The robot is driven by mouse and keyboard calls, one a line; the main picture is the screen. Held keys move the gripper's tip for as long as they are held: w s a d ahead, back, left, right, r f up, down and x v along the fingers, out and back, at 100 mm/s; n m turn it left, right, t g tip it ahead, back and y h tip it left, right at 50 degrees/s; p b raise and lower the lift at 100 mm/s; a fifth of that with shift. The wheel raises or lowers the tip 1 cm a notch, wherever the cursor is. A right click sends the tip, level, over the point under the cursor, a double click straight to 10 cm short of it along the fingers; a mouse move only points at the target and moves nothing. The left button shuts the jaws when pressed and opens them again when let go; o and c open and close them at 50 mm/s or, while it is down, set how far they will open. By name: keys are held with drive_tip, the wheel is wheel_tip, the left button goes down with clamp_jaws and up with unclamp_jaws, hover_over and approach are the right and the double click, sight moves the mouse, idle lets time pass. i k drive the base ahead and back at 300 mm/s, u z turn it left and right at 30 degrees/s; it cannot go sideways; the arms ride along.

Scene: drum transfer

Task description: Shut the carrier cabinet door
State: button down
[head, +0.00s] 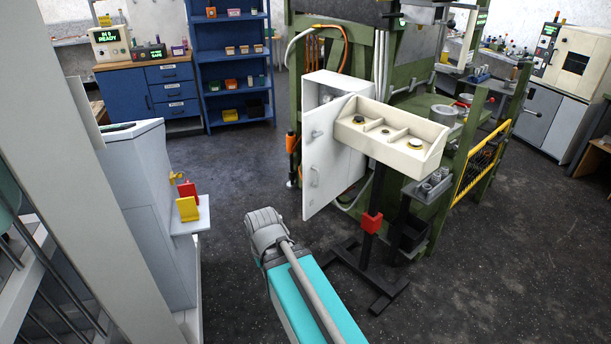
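The white cabinet (326,88) is mounted on the near left side of the green machine. Its door (322,165) stands open, swung out toward me, with a handle (314,177) on the face I see. The cabinet's inside shows only in part; the door and a tray hide the rest. My teal arm (312,302) reaches up from the bottom of the head view and ends in a grey ribbed part, in front of the door and lower in the picture. I see no gripper fingers, so my gripper is not in view.
A cream tray (391,134) on a dark stand (371,262) is just right of the door, overlapping it in view. A grey console (150,205) with a small shelf holding red and yellow pieces is at left. Dark floor (228,160) is clear left of the door.

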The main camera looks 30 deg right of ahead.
sight(326, 159)
drive_tip(key=u, duration=0.05)
drive_tip(key=i, duration=1.05)
drive_tip(key=z, duration=0.95)
